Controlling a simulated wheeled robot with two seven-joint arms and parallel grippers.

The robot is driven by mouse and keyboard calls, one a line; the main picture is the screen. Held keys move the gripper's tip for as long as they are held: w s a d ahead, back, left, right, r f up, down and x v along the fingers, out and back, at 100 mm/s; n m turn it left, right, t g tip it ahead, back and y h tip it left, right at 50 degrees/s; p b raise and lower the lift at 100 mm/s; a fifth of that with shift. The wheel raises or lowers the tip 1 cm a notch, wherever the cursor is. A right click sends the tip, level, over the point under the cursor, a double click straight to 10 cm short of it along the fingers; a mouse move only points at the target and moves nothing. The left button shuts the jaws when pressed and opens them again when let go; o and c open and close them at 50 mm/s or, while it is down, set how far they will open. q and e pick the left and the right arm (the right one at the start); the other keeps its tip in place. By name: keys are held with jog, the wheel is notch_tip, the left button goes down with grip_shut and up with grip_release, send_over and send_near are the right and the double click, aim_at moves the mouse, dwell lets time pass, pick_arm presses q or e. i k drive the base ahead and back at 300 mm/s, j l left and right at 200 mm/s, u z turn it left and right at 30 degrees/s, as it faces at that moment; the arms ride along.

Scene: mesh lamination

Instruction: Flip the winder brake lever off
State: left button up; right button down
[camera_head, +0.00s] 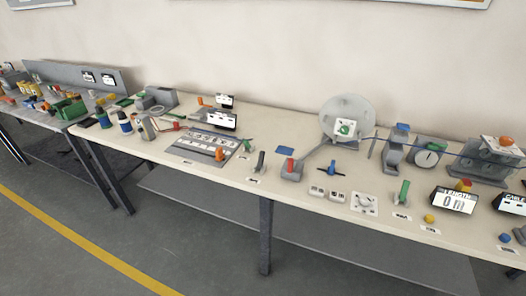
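A long cream table (215,175) runs across the view and carries several levers. A large grey disc (340,106) with a green knob stands at the back right, perhaps the winder. In front of it a red-topped grey block (291,171) has a grey bar rising toward the disc. A green-handled lever (404,191) stands upright near the front edge, and a dark lever (259,161) stands left of the red-topped block. The labels are too small to read, so I cannot tell which is the winder brake lever. Neither of my grippers is in view.
A display reading "LENGTH 0 m" (454,200) and a yellow button (429,218) are at the right. A blue cross-shaped handle (332,169) lies mid-table. A grey dial device (429,153) stands behind. A second table with bottles is at the left. The front floor is clear.

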aim_at(260, 164)
jog(key=i+j+z, duration=0.35)
jog(key=i+j, duration=0.15)
jog(key=j, duration=0.25)
jog(key=i+j+z, duration=0.15)
jog(key=j, duration=0.3)
jog(key=i+l, duration=0.05)
jog(key=i, duration=0.05)
